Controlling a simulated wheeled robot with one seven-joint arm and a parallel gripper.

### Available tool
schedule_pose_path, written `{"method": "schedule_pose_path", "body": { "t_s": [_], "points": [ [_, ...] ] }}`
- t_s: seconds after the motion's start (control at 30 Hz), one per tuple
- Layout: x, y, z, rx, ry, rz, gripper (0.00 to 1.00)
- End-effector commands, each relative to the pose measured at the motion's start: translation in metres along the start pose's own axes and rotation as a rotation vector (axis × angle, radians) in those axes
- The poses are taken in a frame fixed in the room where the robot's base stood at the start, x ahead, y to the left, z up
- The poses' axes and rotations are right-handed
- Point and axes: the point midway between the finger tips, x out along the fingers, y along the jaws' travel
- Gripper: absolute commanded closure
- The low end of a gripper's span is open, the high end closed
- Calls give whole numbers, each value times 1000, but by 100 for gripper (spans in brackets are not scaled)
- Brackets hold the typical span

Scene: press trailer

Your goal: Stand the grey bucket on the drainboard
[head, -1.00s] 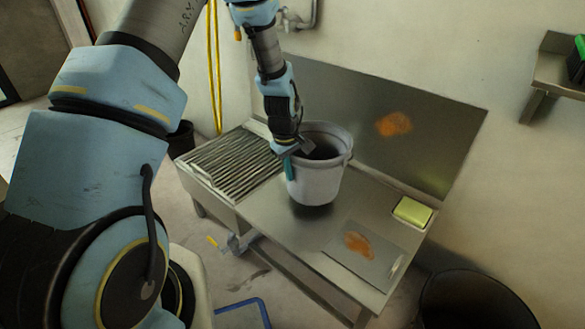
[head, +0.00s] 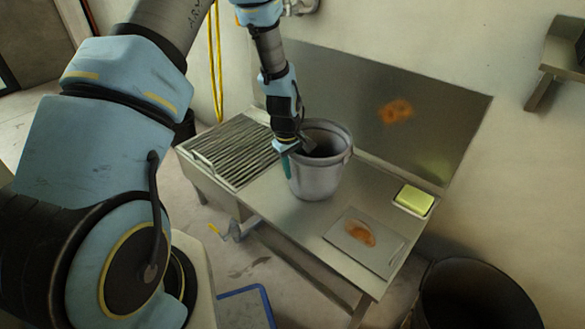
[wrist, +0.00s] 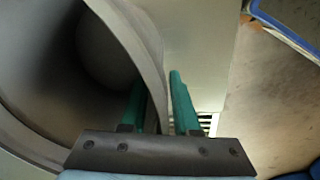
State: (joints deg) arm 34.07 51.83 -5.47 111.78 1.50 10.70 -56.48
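The grey bucket (head: 318,178) is upright over the flat steel top, just right of the slatted section (head: 232,150); its base looks to be on or very close to the steel. My gripper (head: 294,148) is at the bucket's left rim. In the wrist view, the green fingers of my gripper (wrist: 160,108) straddle the bucket's wall (wrist: 143,52), one inside and one outside, and look shut on it. The inside of the bucket looks empty; its far underside is hidden.
A yellow-green sponge (head: 413,199) lies in a dish at the right end. A plate with an orange stain (head: 358,234) lies at the front right. A steel backsplash (head: 400,125) stands behind. A dark bin (head: 475,295) is on the floor at lower right.

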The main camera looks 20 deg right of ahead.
Motion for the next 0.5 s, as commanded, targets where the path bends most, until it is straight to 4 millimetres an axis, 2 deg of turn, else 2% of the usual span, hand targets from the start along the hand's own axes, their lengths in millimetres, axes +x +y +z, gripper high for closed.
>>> {"method": "schedule_pose_path", "body": {
  "t_s": [0.3,0.37,0.5],
  "points": [
    [-3,0,0,0,0,0,66],
    [-8,1,0,0,1,1,66],
    [-30,1,-1,1,2,2,66]
  ]
}}
